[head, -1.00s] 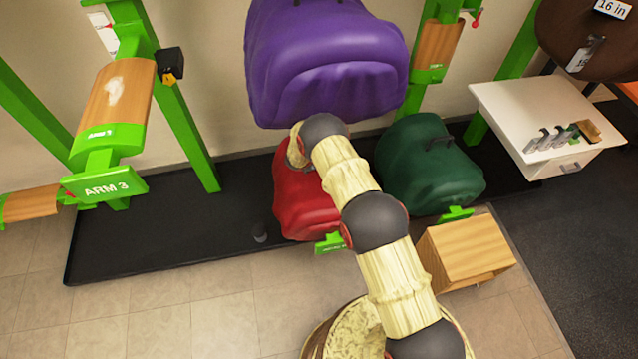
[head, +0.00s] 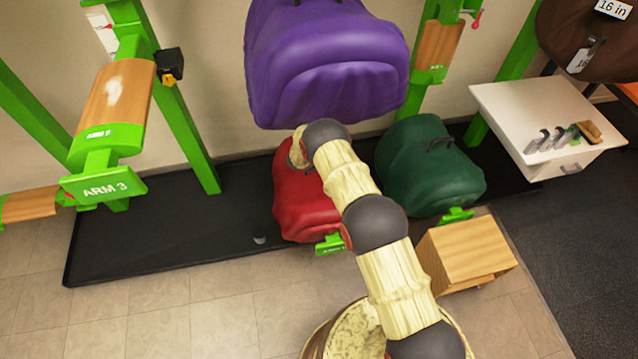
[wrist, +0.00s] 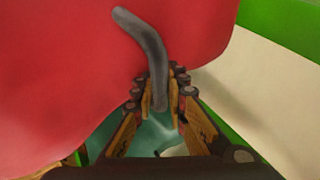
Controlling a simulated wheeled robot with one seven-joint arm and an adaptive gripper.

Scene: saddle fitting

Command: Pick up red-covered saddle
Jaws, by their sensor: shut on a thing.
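The red-covered saddle (head: 300,205) sits low on a green-fronted arm, below the purple-covered saddle (head: 325,65) and left of the green-covered saddle (head: 430,165). My arm reaches over it and hides part of its right side and top. In the wrist view the red cover (wrist: 75,70) fills the upper left, with a dark grey handle (wrist: 148,42) on it. My gripper (wrist: 163,78) is shut on this handle, with one finger on each side of it. In the head view the fingers are too hidden to make out.
The purple saddle hangs close above my wrist. The green saddle is close on the right. An empty arm marked ARM 3 (head: 105,188) is at left.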

